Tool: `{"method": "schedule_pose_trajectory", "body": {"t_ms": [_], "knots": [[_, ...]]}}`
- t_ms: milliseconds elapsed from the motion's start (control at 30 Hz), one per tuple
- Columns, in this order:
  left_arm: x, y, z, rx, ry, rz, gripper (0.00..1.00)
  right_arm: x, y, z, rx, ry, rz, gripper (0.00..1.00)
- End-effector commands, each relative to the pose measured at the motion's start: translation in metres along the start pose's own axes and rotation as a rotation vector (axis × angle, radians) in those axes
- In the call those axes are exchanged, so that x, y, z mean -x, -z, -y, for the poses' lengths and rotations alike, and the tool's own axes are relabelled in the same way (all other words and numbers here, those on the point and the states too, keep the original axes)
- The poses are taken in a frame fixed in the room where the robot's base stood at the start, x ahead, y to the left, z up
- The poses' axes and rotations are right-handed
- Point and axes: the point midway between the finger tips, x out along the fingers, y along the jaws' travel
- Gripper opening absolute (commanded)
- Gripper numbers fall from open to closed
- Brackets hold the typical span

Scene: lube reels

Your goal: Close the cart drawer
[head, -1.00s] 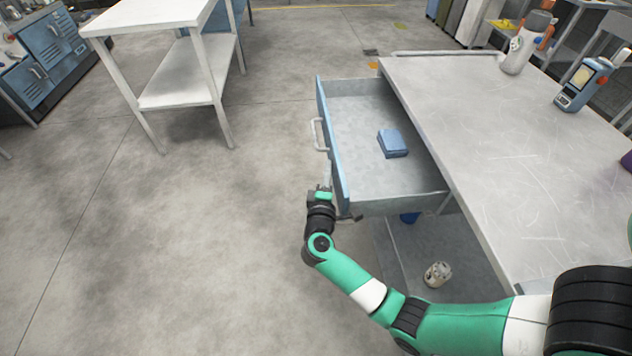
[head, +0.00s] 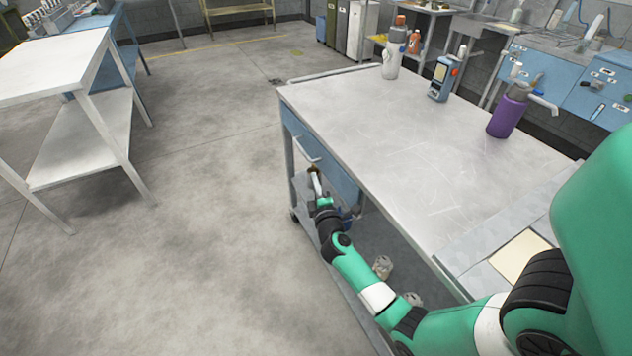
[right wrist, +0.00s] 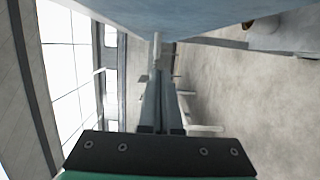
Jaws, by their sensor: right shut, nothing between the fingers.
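The blue drawer front (head: 324,165) sits against the side of the cart (head: 410,150), under its top. No open drawer interior shows. A pale bar handle (head: 304,151) is on the drawer front. My right gripper (head: 316,180) is shut and empty, just in front of the drawer front and near the handle. In the right wrist view, the closed fingers (right wrist: 160,95) point toward a blue panel (right wrist: 190,15), likely the drawer front. I cannot tell whether the tips touch it. My left gripper is not in view.
A white and grey bottle (head: 392,55), a blue handheld device (head: 443,75) and a purple bottle (head: 508,112) stand on the cart top. Small pale parts (head: 383,267) lie on the lower shelf. A white table (head: 60,70) stands at left, with clear floor between.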

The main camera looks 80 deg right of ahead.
Motion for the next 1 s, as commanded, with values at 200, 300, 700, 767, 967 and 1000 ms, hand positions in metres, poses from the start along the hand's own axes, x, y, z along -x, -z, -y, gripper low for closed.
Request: {"method": "schedule_pose_trajectory", "body": {"t_ms": [200, 300, 700, 767, 967, 1000], "knots": [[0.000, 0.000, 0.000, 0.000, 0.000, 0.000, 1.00, 0.000, 0.000, 0.000, 0.000, 0.000, -0.003, 0.00], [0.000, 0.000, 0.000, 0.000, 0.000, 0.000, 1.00, 0.000, 0.000, 0.000, 0.000, 0.000, -0.003, 0.00], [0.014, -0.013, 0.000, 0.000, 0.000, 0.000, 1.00, 0.008, 0.030, 0.005, -0.001, -0.002, 0.004, 0.00], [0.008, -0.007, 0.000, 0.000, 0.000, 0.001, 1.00, 0.022, 0.032, -0.001, 0.003, 0.002, 0.008, 0.00], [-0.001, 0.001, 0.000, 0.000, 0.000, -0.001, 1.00, 0.075, 0.032, -0.001, 0.003, 0.003, 0.006, 0.00], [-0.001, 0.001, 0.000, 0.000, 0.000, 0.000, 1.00, 0.083, 0.032, -0.001, 0.002, 0.002, 0.007, 0.00]]}}
